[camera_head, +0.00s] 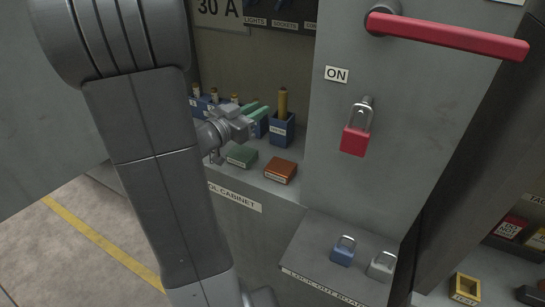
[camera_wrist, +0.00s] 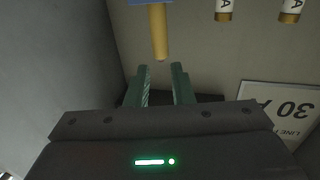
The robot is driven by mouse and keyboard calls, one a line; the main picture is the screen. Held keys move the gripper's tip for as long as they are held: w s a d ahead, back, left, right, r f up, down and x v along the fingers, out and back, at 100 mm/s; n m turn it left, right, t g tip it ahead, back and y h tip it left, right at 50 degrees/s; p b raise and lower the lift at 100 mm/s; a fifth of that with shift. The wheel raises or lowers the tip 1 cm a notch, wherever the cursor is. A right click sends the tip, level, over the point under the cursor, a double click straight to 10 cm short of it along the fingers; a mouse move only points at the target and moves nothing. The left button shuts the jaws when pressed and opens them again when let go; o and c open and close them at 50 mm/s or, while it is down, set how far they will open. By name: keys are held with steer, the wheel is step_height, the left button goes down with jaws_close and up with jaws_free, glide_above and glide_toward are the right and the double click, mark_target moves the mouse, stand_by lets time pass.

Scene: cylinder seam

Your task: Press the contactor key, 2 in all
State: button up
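My gripper (camera_head: 256,111) is inside the cabinet, pointing right, with two green fingers. In the wrist view its fingers (camera_wrist: 163,85) are apart with nothing between them. A brass-coloured upright rod (camera_head: 283,103) stands in a blue labelled block (camera_head: 281,132), just right of the fingertips. In the wrist view, which is upside down, the rod (camera_wrist: 159,32) is ahead of the fingers and apart from them. A green labelled block (camera_head: 242,157) and an orange-brown labelled block (camera_head: 280,171) lie on the cabinet shelf. Their labels are too small to read, so I cannot tell which thing is the contactor key.
Several fuses (camera_head: 214,96) stand in blue holders behind my gripper. A grey panel at right carries a red-handled lever (camera_head: 450,36), an ON label (camera_head: 337,74) and a red padlock (camera_head: 354,140). Blue (camera_head: 343,254) and grey (camera_head: 381,266) padlocks rest on the lower ledge.

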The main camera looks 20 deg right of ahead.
jaws_close()
stand_by(1.4)
